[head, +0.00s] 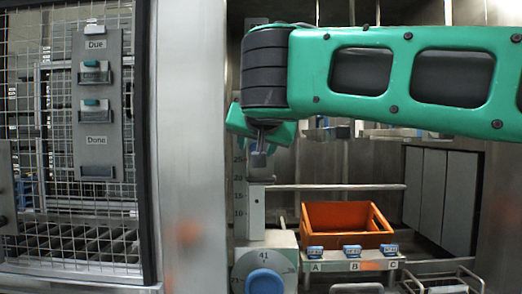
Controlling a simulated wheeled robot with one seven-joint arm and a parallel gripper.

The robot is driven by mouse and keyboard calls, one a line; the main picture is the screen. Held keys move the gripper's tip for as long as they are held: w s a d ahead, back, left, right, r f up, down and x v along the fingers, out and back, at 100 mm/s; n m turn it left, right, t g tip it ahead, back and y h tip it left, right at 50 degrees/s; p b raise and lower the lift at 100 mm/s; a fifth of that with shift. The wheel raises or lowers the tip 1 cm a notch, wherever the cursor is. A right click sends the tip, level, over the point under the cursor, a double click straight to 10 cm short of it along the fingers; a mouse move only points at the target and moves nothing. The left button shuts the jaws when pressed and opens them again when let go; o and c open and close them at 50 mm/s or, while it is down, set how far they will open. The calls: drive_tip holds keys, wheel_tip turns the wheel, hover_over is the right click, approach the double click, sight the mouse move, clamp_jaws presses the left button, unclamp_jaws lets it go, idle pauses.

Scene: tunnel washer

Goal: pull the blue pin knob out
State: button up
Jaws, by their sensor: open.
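A horizontal rail (335,187) runs behind the scale. A wire-mesh panel (70,225) and Due/Done card board (98,115) stand left, beside a broad metal post (190,150).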

clamp_jaws()
drive_tip(key=shift+s+f, duration=0.1)
drive_tip(key=shift+s, duration=0.95)
unclamp_jaws()
drive_tip(key=shift+s, duration=0.1)
drive_tip(key=v, duration=1)
drive_tip(key=shift+s, duration=0.25)
